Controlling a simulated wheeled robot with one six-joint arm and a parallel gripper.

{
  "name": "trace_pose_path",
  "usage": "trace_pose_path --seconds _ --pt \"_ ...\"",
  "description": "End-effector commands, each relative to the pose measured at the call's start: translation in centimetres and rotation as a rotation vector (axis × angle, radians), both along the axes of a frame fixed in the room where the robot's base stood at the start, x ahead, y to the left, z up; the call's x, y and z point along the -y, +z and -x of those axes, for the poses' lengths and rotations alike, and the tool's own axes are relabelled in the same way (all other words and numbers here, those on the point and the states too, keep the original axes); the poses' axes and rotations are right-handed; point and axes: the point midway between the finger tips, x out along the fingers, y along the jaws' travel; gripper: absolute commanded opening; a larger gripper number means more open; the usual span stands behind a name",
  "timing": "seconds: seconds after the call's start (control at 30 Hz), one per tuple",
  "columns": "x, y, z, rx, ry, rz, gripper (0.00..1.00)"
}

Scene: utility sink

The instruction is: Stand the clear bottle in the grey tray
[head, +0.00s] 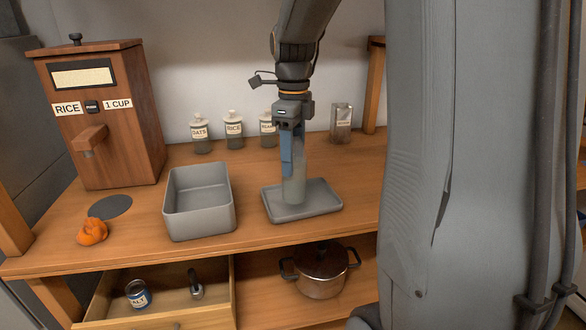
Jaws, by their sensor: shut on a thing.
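The grey tray (325,203) is a shallow slab with a low rim, lying on the wooden counter right of centre. My gripper (292,165) points straight down above it and is shut on the clear bottle (294,190). The bottle is upright, and its lower part shows below the jaws, over the left part of the tray. Its base appears at the tray's floor, but I cannot tell whether it touches. The bottle's upper part is hidden by the gripper.
A deep grey bin (199,225) stands just left of the tray. A wooden rice dispenser (105,120), an orange crumpled thing (92,231) and a dark disc (110,207) are further left. Small labelled jars (233,130) and a square container (341,125) stand behind. A pot (320,272) sits below.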

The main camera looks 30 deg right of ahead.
Motion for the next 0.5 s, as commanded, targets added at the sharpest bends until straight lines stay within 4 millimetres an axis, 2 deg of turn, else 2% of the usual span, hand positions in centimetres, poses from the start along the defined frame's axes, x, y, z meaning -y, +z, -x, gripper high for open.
trace_pose_path --seconds 0.23,0.5 --pt "-0.2 -3.0 0.0 -0.002 0.003 -0.001 0.12" --pt "-0.2 -3.4 0.0 0.000 0.004 0.000 0.12"
